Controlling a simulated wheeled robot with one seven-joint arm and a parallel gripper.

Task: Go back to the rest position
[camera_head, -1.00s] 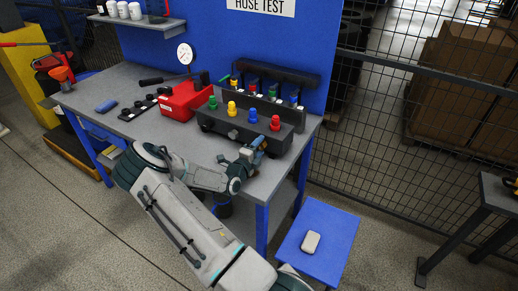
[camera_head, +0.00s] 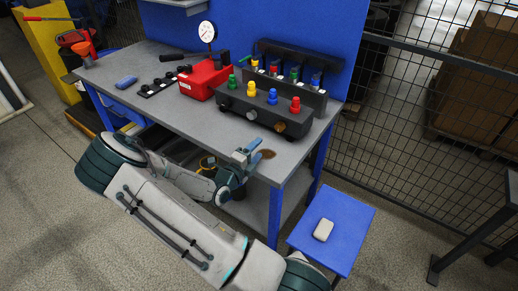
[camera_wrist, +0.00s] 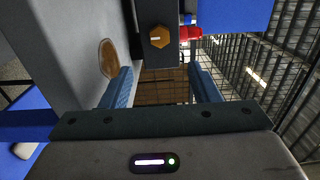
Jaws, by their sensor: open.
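My gripper (camera_head: 250,156) is at the front edge of the workbench, short of the dark test fixture (camera_head: 262,118). In the wrist view its two blue fingers are apart, with nothing between them (camera_wrist: 161,88). The fixture carries green, yellow, blue and red caps on top. A brass hex fitting (camera_head: 279,127) is on its front, near the right end, and also shows ahead of the fingers in the wrist view (camera_wrist: 159,37). My arm is folded low in front of the bench (camera_head: 160,92).
A red box (camera_head: 204,79) with a gauge (camera_head: 207,32) stands left of the fixture. A round brown patch (camera_head: 267,154) lies on the bench near my gripper. A blue stool (camera_head: 338,222) bears a pale block (camera_head: 323,230). Wire fencing (camera_head: 405,110) is at the right.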

